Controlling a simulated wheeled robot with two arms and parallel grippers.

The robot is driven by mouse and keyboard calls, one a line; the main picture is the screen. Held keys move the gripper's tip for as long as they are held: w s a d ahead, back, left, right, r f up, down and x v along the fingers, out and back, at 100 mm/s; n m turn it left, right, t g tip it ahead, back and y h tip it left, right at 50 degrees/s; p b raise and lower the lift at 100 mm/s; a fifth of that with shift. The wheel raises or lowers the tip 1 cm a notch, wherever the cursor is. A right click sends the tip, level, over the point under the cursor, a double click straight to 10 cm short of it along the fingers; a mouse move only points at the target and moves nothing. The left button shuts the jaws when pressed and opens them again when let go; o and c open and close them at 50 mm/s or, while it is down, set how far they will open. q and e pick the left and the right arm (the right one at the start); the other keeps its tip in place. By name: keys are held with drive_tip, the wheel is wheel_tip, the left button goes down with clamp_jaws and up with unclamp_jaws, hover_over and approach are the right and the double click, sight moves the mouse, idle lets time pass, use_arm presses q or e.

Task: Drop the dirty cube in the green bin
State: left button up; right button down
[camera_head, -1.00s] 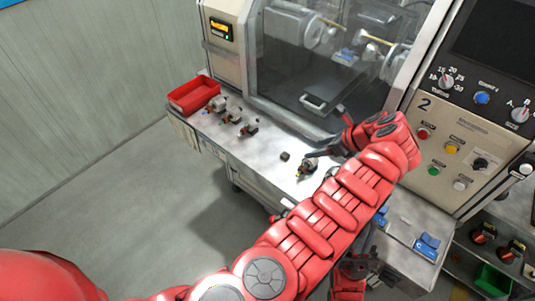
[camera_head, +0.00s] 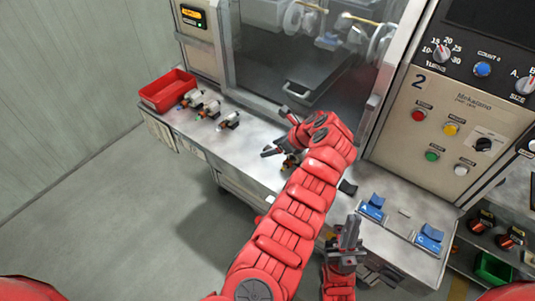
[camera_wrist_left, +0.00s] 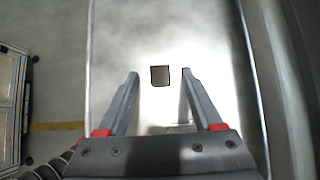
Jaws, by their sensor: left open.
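A small dark cube (camera_wrist_left: 160,76) lies on the pale metal worktop in the left wrist view, between and slightly beyond my left fingertips, touching neither. In the head view my left gripper and arm hide it. My left gripper (camera_head: 274,131) is open and empty over the worktop; its two spread fingers also show in the wrist view (camera_wrist_left: 159,76). My right gripper (camera_head: 345,236) is by the worktop's front edge, fingers upward; its opening is unclear.
A red bin (camera_head: 168,90) and several small motor parts (camera_head: 210,108) stand on the left of the worktop (camera_head: 245,165). Blue blocks (camera_head: 373,207) lie at the front right. The machine's glass front rises behind, and the button panel (camera_head: 440,125) stands at the right.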

use_arm(q)
drive_tip(key=shift+w+a+f, duration=0.25)
drive_tip(key=shift+w+f, duration=0.2)
drive_tip(key=shift+f, duration=0.2)
drive_tip(key=shift+s+r, duration=0.25)
drive_tip(key=shift+c, duration=0.7)
drive_tip(key=shift+s, duration=0.1)
drive_tip(key=shift+c, duration=1.2)
clamp_jaws()
